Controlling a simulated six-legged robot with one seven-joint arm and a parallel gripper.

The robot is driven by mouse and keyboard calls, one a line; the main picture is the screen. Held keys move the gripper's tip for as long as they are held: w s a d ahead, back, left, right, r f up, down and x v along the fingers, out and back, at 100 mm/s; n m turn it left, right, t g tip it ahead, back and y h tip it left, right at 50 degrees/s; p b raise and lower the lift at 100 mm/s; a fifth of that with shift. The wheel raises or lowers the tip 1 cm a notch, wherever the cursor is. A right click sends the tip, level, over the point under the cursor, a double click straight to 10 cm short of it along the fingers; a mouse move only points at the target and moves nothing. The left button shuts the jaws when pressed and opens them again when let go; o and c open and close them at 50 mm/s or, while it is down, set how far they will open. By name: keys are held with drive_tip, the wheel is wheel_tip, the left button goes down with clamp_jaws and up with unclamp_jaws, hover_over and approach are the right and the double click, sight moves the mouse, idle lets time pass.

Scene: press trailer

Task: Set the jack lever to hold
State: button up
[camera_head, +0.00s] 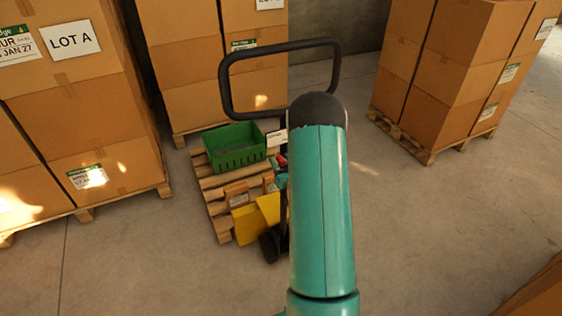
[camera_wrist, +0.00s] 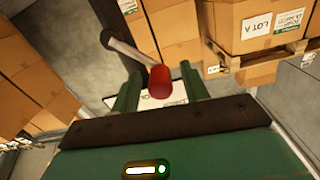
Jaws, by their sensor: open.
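The pallet jack's black loop handle (camera_head: 225,85) stands upright in the head view, partly behind my teal arm. In the wrist view the jack lever is a grey rod (camera_wrist: 128,50) ending in a red knob (camera_wrist: 160,80). My gripper (camera_wrist: 160,71) is open, with one green finger on each side of the red knob. A gap shows between the knob and each finger; depth is hard to judge. A small red spot (camera_head: 281,160) beside my arm in the head view may be the knob. A white label (camera_head: 276,138) is near it; its text is unreadable.
A pallet (camera_head: 215,190) behind the jack carries a green crate (camera_head: 235,160) and small boxes. Yellow parts (camera_head: 248,222) and a black wheel (camera_head: 270,246) are low by the jack. Stacked cartons (camera_head: 75,110) stand left, more (camera_head: 450,75) right. Floor (camera_head: 430,220) is clear at right.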

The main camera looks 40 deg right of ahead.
drive_tip(key=shift+w, duration=0.2)
clamp_jaws()
